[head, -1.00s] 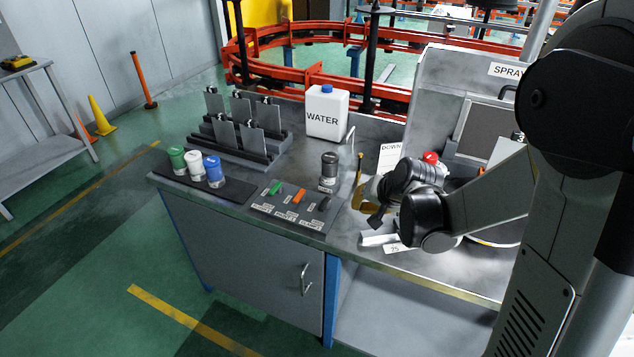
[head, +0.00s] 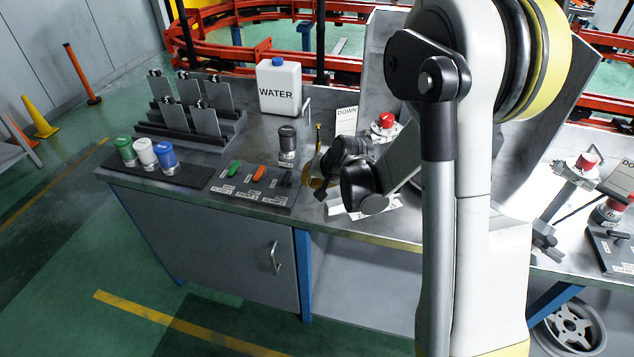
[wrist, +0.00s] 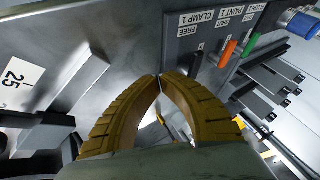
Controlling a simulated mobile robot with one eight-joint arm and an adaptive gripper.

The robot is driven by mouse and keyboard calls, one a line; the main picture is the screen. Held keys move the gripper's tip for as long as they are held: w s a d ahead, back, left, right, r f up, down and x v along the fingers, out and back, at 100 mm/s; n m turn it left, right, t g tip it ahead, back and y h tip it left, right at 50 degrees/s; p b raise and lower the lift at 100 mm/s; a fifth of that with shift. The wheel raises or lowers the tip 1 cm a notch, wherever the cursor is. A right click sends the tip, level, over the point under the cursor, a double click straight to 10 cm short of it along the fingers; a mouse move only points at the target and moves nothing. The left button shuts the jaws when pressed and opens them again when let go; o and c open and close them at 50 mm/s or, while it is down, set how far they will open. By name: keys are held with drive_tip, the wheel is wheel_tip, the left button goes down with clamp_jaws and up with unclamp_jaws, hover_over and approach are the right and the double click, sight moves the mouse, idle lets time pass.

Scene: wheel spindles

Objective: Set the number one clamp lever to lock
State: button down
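The control panel (head: 262,197) on the bench holds a green lever (head: 234,167), an orange lever (head: 259,172) and a dark lever (head: 288,178) at its right end. In the wrist view the dark lever (wrist: 195,66) stands by the labels CLAMP 1 and FREE. My gripper (head: 317,181) is just right of the dark lever in the head view, apart from it. In the wrist view the yellow-brown fingertips (wrist: 160,77) meet with nothing between them. The exact height of the fingers above the bench is hard to tell.
A dark-topped cylinder (head: 288,143) stands behind the panel, near a water jug (head: 279,88). Green, white and blue capped containers (head: 146,154) are at the left. A red button (head: 386,120) is behind my wrist. A plate marked 25 (wrist: 18,82) and light bar (wrist: 78,80) lie beside the gripper.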

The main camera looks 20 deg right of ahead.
sight(281, 182)
drive_tip(key=w+a, duration=0.1)
drive_tip(key=w+a+f+b, duration=0.1)
drive_tip(key=shift+w+a+f, duration=0.15)
drive_tip(key=shift+w+a, duration=0.05)
drive_tip(key=shift+a, duration=0.1)
drive_tip(key=shift+w+a, duration=0.35)
drive_tip(key=shift+a, duration=0.05)
drive_tip(key=shift+a+m+h, duration=0.45)
drive_tip(key=shift+m+h, duration=0.15)
drive_tip(key=shift+m, duration=0.3)
drive_tip(key=m+h, duration=0.1)
drive_tip(key=a+m+h+b, duration=0.1)
drive_tip(key=m, duration=0.1)
drive_tip(key=shift+a, duration=0.25)
drive_tip(key=m+h, duration=0.1)
drive_tip(key=a+m+h, duration=0.1)
drive_tip(key=m, duration=0.1)
drive_tip(key=w+a+m+g+h, duration=0.1)
drive_tip(key=m, duration=0.1)
drive_tip(key=shift+w, duration=0.1)
drive_tip(key=m+g+h, duration=0.1)
drive_tip(key=m, duration=0.1)
drive_tip(key=w+m+g, duration=0.1)
drive_tip(key=m, duration=0.1)
drive_tip(key=w+a+m+g+h, duration=0.1)
drive_tip(key=m, duration=0.1)
drive_tip(key=shift+h, duration=0.3)
drive_tip(key=shift+s, duration=0.1)
drive_tip(key=shift+d, duration=0.15)
